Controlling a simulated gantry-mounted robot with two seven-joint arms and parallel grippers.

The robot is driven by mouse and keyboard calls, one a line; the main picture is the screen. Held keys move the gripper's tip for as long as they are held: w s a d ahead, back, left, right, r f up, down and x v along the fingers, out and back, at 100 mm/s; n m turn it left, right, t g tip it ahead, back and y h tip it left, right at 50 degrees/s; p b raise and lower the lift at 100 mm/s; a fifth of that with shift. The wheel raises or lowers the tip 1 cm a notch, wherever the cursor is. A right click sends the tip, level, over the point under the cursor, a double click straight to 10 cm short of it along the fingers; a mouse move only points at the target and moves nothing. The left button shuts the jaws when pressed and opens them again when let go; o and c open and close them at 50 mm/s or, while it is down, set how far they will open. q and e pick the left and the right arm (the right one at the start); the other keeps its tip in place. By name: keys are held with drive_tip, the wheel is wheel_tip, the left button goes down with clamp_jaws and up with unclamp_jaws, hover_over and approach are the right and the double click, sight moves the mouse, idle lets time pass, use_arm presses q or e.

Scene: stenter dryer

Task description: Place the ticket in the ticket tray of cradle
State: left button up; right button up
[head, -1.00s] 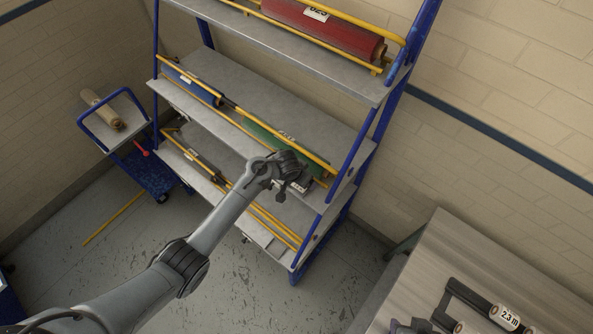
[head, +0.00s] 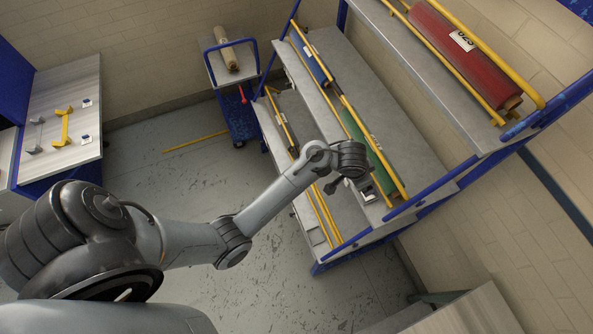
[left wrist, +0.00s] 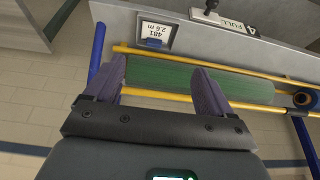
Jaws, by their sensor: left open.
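A white ticket (left wrist: 157,31) reading "481 2.6 m" lies in a small grey-framed ticket tray (left wrist: 142,38) on the shelf, beyond the yellow rail. A green roll (left wrist: 195,78) lies in the cradle between yellow rails (left wrist: 230,62); it also shows in the head view (head: 366,150). My left gripper (left wrist: 158,68) is open and empty, its purple fingers apart over the green roll, short of the ticket in the picture. In the head view my left gripper (head: 334,187) is beside the tray end of that cradle. My right gripper is not in view.
The blue-framed rack holds a red roll (head: 465,50) above and a blue roll (head: 310,58) on the green roll's shelf. A "4 FULL" plate (left wrist: 225,22) is on the shelf. A cart (head: 235,105) carries a tan roll. Floor left of the rack is mostly clear.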

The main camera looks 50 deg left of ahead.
use_arm(q)
drive_tip(key=s+a+r, duration=0.1)
drive_tip(key=s, duration=1.2)
drive_tip(key=s+a+r+n, duration=0.1)
drive_tip(key=s+a+r, duration=0.1)
drive_tip(key=s, duration=1.1)
drive_tip(key=shift+s+g+y, duration=0.3)
drive_tip(key=shift+s+y, duration=0.1)
drive_tip(key=shift+r, duration=0.25)
wheel_tip(320, 180, up, 3)
drive_tip(key=p, duration=0.3)
drive_tip(key=shift+f, duration=0.1)
